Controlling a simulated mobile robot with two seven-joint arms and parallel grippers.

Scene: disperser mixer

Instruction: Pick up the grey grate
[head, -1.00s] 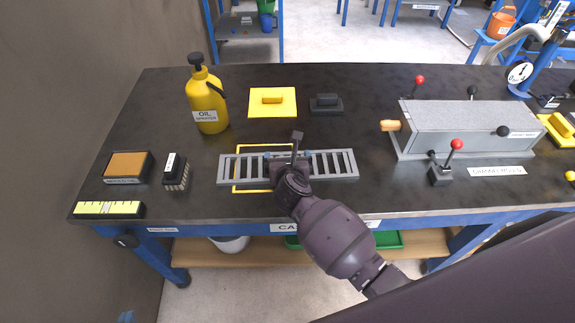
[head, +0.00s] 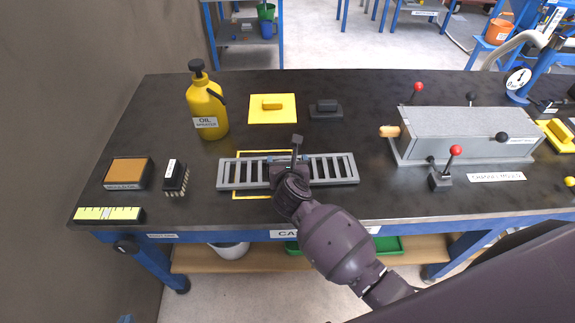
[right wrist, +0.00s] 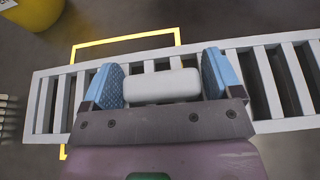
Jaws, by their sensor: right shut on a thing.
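The grey grate (head: 334,168) is a long frame with many slots, near the front middle of the bench in the head view. It also shows across the right wrist view (right wrist: 285,80). My right gripper (head: 290,165) is over its middle. In the right wrist view, its two blue fingertips (right wrist: 162,85) stand on either end of the grate's pale central handle, shut on it. A yellow outline (head: 235,178) on the bench lies partly under the grate's left half. I cannot tell whether the grate touches the bench. My left gripper is not in view.
A yellow oil bottle (head: 207,105), a yellow block on a plate (head: 272,108) and a dark block (head: 325,109) stand behind the grate. A brush (head: 175,178) is left of it. A grey machine box (head: 465,132) and red-knobbed lever (head: 441,179) are to the right.

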